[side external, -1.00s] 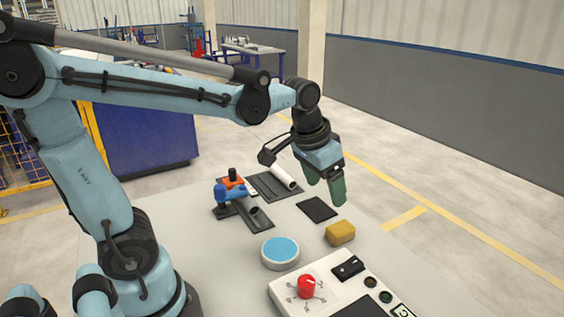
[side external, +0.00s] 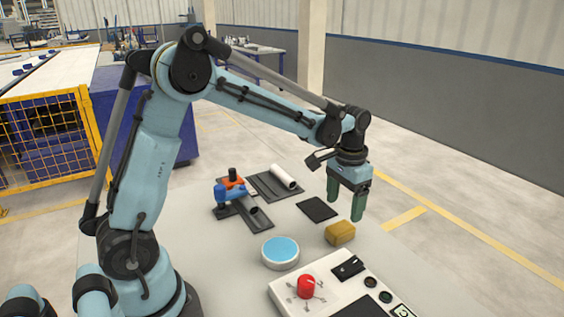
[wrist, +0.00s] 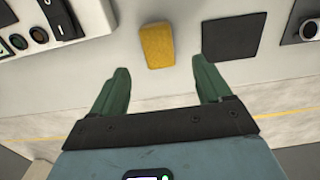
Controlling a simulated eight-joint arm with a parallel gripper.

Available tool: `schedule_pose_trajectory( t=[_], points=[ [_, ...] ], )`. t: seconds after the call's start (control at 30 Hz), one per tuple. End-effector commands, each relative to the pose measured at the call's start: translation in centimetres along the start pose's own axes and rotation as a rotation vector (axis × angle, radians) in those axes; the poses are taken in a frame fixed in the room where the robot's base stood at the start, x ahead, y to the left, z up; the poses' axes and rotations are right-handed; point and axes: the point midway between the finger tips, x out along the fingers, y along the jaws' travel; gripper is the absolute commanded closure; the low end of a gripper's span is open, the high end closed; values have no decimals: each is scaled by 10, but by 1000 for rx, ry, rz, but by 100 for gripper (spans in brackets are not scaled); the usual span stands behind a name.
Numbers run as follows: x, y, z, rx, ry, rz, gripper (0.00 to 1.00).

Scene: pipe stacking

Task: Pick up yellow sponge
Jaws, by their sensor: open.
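The yellow sponge (side external: 340,232) lies on the light grey table, just in front of a flat black square pad. In the wrist view the sponge (wrist: 157,46) is at upper middle, beyond the fingertips and roughly between their lines. My gripper (side external: 345,207) has green fingers pointing down, above and behind the sponge near the table's far right edge. In the wrist view my gripper (wrist: 161,72) is open, with nothing between its fingers. It does not appear to touch the sponge.
The black pad (side external: 317,209) lies beside the sponge. A control box (side external: 325,290) with a red knob stands in front. A round blue-topped dish (side external: 280,252) is to the left. Dark trays with a white pipe (side external: 284,177) and blue and orange fittings (side external: 231,190) lie further back.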

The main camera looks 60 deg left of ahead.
Motion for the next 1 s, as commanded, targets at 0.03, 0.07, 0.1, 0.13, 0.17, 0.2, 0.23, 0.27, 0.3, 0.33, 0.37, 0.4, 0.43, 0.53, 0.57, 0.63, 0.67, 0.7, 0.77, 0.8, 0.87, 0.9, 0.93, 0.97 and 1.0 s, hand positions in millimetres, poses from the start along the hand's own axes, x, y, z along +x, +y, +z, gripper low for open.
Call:
schedule_pose_trajectory(
  t=[0.03, 0.07, 0.1, 0.13, 0.17, 0.2, 0.23, 0.27, 0.3, 0.33, 0.37, 0.4, 0.43, 0.53, 0.57, 0.63, 0.67, 0.7, 0.77, 0.8, 0.87, 0.9, 0.93, 0.97, 1.0],
  points=[
    [8, 0, 0, 0, 0, 0, 22],
    [12, 0, 0, 0, 0, 0, 22],
    [16, 0, 0, 0, 1, 0, 22],
    [18, 0, 0, 0, 1, 0, 22],
    [21, 0, 0, 0, 1, 0, 22],
    [23, 0, 0, 0, 1, 0, 22],
    [24, 0, 0, 0, 1, 0, 22],
    [25, 0, 0, 0, 1, 0, 22],
    [27, 0, 0, 0, 1, 0, 22],
    [29, 1, 0, 0, 1, 0, 22],
    [32, 1, 0, 0, 1, 0, 22],
    [36, 1, -1, 0, 1, 0, 22],
    [40, 1, -1, 0, 1, 0, 22],
    [56, 2, -2, 0, 1, 0, 22],
    [60, 3, -2, 0, 1, 0, 22],
    [68, 2, -2, 0, 1, 0, 22],
    [71, 2, -2, 0, 1, 0, 22],
    [74, 2, -2, 0, 1, 0, 22],
    [76, 2, -2, 0, 1, 0, 22],
    [77, 2, -2, 0, 1, 0, 22],
    [77, 2, -2, 0, 1, 0, 22],
    [77, 2, -2, 0, 1, 0, 22],
    [77, 2, -2, 0, 1, 0, 22],
    [77, 2, -2, 0, 1, 0, 22],
    [77, 2, -2, 0, 1, 0, 24]
  ],
)
